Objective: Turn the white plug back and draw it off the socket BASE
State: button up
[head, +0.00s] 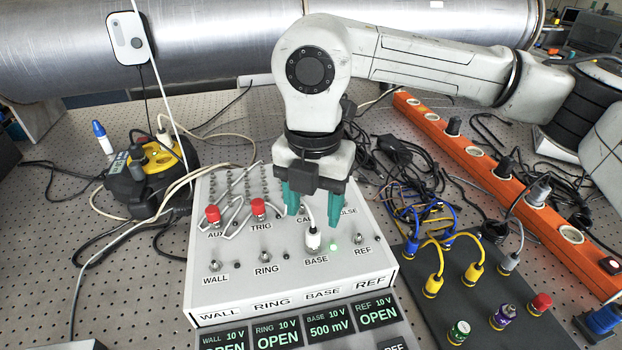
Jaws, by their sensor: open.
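The white plug (313,240) sits on the BASE socket of the pale instrument box (230,287). Its white cable rises from its top toward my gripper. A small green light (333,246) glows just right of it, and the display below BASE reads 500 mV. My gripper (312,212) points down above and behind the plug, with its two teal fingers spread apart. The left finger is up and left of the plug, the right finger to its right. Nothing is between the fingers except the cable region; whether a finger touches the cable cannot be told.
Bare sockets WALL, RING and REF flank BASE. A dark panel (480,320) with yellow plugs and an orange power strip (470,155) lie right.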

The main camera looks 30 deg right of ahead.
aim_at(313, 230)
notch_tip(313, 230, down, 6)
jog(key=shift+f+p, duration=0.25)
jog(key=shift+p, duration=0.1)
jog(key=shift+c, duration=0.2)
grip_shut()
jog(key=c, duration=0.7)
grip_release()
grip_shut()
jog(key=shift+f+n+b, duration=0.2)
jog(key=shift+n+b, duration=0.75)
jog(key=shift+n, duration=0.15)
jog(key=n, duration=0.1)
jog(key=n+b, duration=0.1)
jog(key=n, duration=0.1)
jog(key=shift+a+r, duration=0.1)
jog(key=shift+r, duration=0.15)
